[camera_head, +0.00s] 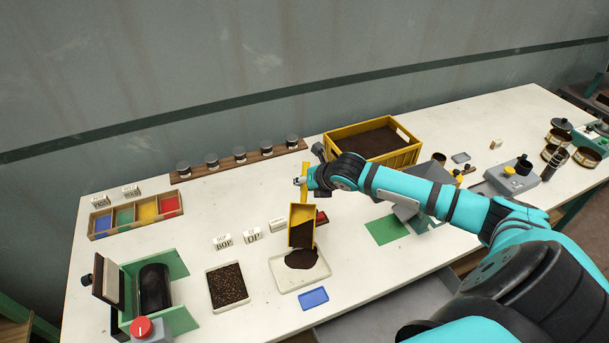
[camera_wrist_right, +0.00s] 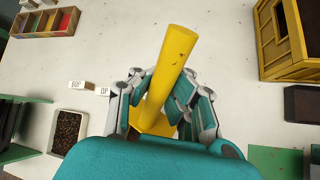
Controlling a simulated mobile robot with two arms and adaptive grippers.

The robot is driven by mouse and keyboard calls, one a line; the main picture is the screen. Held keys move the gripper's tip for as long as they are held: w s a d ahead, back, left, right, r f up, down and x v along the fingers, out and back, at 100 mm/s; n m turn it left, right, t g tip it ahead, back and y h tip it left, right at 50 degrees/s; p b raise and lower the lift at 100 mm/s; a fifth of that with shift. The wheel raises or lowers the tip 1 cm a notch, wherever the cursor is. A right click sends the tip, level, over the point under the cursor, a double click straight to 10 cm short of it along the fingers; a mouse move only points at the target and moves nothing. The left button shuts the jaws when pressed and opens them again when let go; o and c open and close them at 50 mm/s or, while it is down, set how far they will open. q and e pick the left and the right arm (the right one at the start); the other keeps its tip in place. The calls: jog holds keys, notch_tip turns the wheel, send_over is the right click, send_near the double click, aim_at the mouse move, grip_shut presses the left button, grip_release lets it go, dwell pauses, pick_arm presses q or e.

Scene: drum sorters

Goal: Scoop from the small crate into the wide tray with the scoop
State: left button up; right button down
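My right gripper (camera_head: 304,181) is shut on the handle of the yellow scoop (camera_head: 301,211). In the right wrist view, the fingers (camera_wrist_right: 165,105) close around the yellow handle (camera_wrist_right: 169,62). The scoop is tipped steeply over a shallow pale tray (camera_head: 283,275), its bowl toward the tray, with dark material inside. A dark pile (camera_head: 301,259) lies in the tray just below the scoop's lip. A yellow crate (camera_head: 403,156) of dark material stands behind my right wrist; its corner shows in the right wrist view (camera_wrist_right: 276,62). My left gripper is not in view.
A tray of coarse brown granules (camera_head: 228,286) is left of the pale tray, and a blue card (camera_head: 313,298) is in front. A green-sided roller device (camera_head: 155,290) and a compartment box (camera_head: 137,215) stand left. Several jars on a rack (camera_head: 240,158) line the back.

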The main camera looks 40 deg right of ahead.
aim_at(302, 195)
jog(key=shift+n+t+h, duration=0.4)
jog(key=shift+t+h, duration=0.1)
jog(key=shift+t, duration=0.4)
jog(key=s+a+r, duration=0.2)
jog(key=shift+s+a+r, duration=0.1)
jog(key=shift+s+a, duration=0.15)
jog(key=shift+s, duration=0.1)
jog(key=s+a+r+t+b, duration=0.1)
jog(key=s, duration=0.1)
jog(key=s+a+r+n+t+h+b, duration=0.1)
jog(key=s+a+t+b, duration=0.1)
jog(key=shift+a+r+h, duration=0.2)
jog(key=shift+h, duration=0.1)
jog(key=shift+p, duration=1.2)
